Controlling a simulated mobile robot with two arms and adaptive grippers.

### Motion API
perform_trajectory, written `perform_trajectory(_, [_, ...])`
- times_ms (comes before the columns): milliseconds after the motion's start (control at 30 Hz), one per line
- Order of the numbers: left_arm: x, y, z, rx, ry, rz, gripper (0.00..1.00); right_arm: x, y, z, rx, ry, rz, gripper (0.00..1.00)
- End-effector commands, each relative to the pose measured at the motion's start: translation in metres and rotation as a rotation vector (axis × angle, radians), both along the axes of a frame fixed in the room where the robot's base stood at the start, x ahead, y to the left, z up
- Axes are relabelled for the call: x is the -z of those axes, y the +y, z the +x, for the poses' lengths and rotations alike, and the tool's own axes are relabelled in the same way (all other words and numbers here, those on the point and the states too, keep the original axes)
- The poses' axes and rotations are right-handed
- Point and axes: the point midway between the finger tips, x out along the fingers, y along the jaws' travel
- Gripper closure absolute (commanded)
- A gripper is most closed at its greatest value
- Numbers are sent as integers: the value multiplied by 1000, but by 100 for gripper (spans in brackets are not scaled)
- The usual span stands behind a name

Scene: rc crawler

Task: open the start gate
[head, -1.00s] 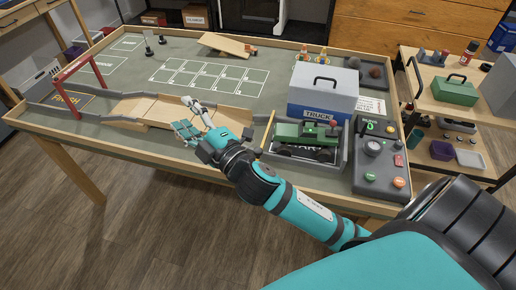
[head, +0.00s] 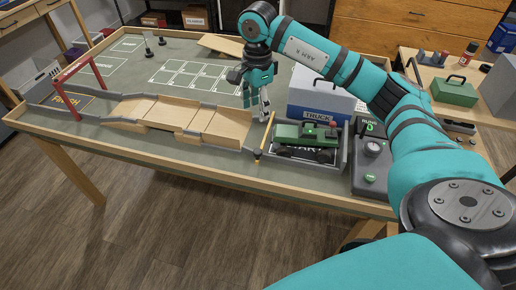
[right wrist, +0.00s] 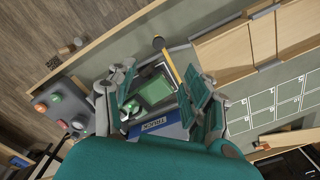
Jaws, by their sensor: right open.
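The start gate's yellow bar (head: 265,138) crosses the left end of the grey start bay (head: 343,158), in front of the green truck (head: 300,134). In the right wrist view the bar (right wrist: 171,66) runs slantwise from a dark round post toward my right fingers, and the truck (right wrist: 154,90) lies beside it. My right gripper (head: 264,103) points down above the far end of the bar; I cannot tell whether it touches. In the wrist view my right gripper (right wrist: 160,93) is open, with its fingers spread and nothing held between them. My left gripper is out of view.
A white and blue box labelled TRUCK (head: 318,95) stands just behind the bay, close to my right gripper. A grey control box (head: 369,178) is at right. Wooden ramp boards (head: 188,118) lead left to the red finish arch (head: 72,78).

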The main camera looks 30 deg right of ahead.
Motion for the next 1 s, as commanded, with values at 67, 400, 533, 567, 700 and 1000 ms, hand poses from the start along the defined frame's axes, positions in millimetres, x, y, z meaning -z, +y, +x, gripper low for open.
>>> perform_trajectory(67, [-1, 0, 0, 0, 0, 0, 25, 4, -5, -1, 3, 8, -16, 49])
perform_trajectory(400, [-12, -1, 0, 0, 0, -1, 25, 68, -3, -2, 3, 13, -13, 49])
perform_trajectory(533, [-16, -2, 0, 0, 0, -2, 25, 97, -3, -2, 4, 12, -12, 49])
perform_trajectory(567, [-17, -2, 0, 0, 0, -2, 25, 104, -3, -2, 4, 12, -12, 49])
perform_trajectory(700, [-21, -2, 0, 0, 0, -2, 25, 132, -3, -2, 3, 11, -11, 49])
perform_trajectory(1000, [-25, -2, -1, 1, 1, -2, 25, 168, -3, -1, 3, 7, -11, 49])
